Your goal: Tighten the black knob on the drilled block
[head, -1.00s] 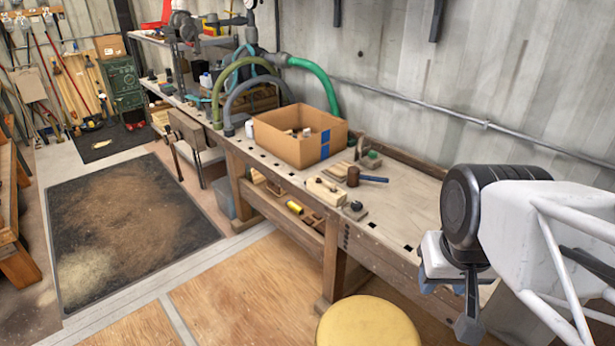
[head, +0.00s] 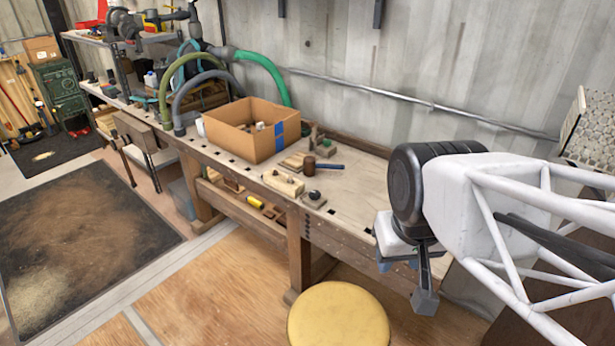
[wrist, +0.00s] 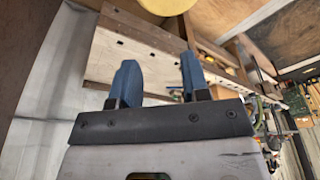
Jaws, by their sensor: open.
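A small block with a black knob (head: 313,194) on top sits near the front edge of the workbench in the head view. Its base (head: 314,203) looks flat and greyish; drilled holes and how far the knob is screwed in are too small to tell. A longer pale wooden block (head: 284,183) lies just left of it. My gripper (head: 400,264) is at the right end of the bench, well to the right of the knob and apart from it. In the wrist view my gripper (wrist: 160,82) shows two blue fingers spread apart with nothing between them. I cannot make out the knob there.
A cardboard box (head: 228,146) stands on the workbench (head: 358,195) behind the blocks. A mallet (head: 325,151) with a blue handle lies nearby. A yellow round stool (head: 339,318) stands in front of the bench. The bench top between knob and gripper looks clear.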

